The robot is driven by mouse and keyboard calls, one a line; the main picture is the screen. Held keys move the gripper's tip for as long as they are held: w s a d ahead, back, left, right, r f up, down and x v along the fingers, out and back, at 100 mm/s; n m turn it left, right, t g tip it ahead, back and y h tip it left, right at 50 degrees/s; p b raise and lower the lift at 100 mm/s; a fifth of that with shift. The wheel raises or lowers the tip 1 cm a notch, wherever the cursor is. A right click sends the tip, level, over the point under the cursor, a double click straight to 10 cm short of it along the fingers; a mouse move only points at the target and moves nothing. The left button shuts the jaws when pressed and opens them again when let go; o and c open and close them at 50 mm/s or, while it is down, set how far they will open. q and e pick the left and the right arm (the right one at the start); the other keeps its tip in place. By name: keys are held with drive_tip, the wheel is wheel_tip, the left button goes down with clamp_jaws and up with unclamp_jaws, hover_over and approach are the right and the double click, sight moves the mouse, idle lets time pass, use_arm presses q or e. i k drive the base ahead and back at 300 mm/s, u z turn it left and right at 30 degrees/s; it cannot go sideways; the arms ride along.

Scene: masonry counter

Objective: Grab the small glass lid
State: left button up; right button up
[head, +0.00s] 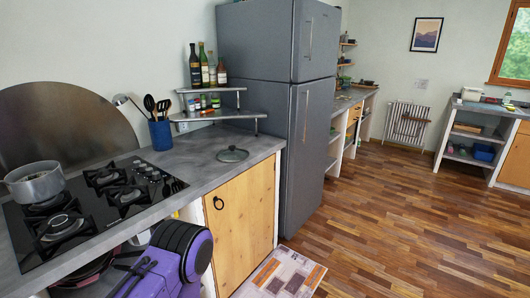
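A gas hob (98,205) with a metal pot (35,183) is on the left. A blue utensil holder (160,133) stands behind. A corner shelf (219,115) holds bottles and jars. A grey fridge (303,150) stands right of the counter.

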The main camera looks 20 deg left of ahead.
sight(233, 154)
drive_tip(key=z, duration=0.65)
drive_tip(key=i, duration=2)
drive_tip(key=u, duration=1.2)
drive_tip(key=i, duration=0.7)
drive_tip(key=u, duration=0.75)
